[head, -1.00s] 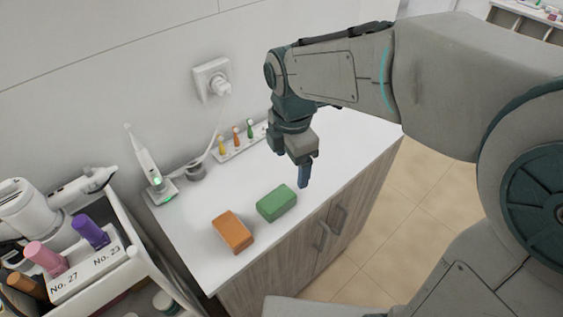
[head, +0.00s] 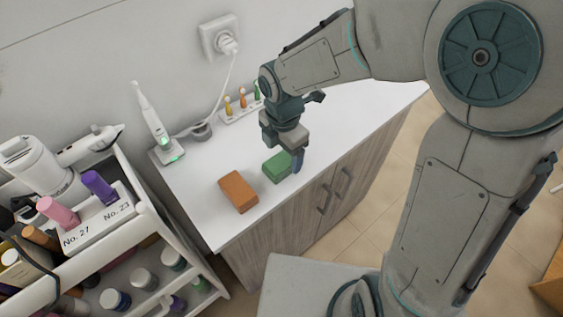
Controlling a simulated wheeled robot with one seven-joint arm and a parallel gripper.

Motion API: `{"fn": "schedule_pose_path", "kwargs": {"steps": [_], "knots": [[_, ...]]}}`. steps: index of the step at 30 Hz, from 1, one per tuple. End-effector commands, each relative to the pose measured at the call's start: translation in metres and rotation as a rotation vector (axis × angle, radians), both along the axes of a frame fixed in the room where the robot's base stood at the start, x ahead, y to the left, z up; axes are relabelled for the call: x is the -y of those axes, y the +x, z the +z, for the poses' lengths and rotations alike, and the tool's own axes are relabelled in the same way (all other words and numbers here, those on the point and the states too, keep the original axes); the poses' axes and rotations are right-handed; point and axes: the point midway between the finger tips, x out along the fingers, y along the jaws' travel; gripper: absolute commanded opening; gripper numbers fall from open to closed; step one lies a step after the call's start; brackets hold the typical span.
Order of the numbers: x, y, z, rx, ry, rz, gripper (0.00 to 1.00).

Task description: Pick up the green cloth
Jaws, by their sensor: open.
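The green cloth (head: 277,167), a folded block shape, lies on the white cabinet top (head: 207,217) near its front edge. My gripper (head: 297,160) points down right at the cloth's right end and covers part of it. The jaws are open; one blue-tipped finger shows in front of the cloth's right side, and the other finger is hidden. I cannot tell whether the finger touches the cloth.
An orange block-like cloth (head: 238,191) lies just left of the green one. An electric toothbrush (head: 153,123) on its stand and a rack of small coloured brushes (head: 241,106) stand along the wall. A cosmetics cart (head: 150,212) is at the left. The cabinet top's front left is bare.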

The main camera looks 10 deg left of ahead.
Motion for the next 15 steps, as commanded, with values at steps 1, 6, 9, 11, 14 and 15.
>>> {"fn": "schedule_pose_path", "kwargs": {"steps": [1, 6, 9, 11, 14, 15], "knots": [[-0.002, -0.001, -0.009, -0.005, -0.001, 0.003, 0.76], [-0.003, -0.001, -0.030, -0.003, 0.000, 0.001, 0.76], [-0.002, -0.001, -0.034, -0.001, 0.000, 0.001, 0.76], [-0.003, -0.001, -0.035, 0.000, 0.000, 0.000, 0.76], [-0.002, -0.001, -0.034, 0.000, 0.000, 0.000, 0.76], [-0.002, -0.001, -0.034, 0.000, 0.000, 0.000, 0.76]]}}
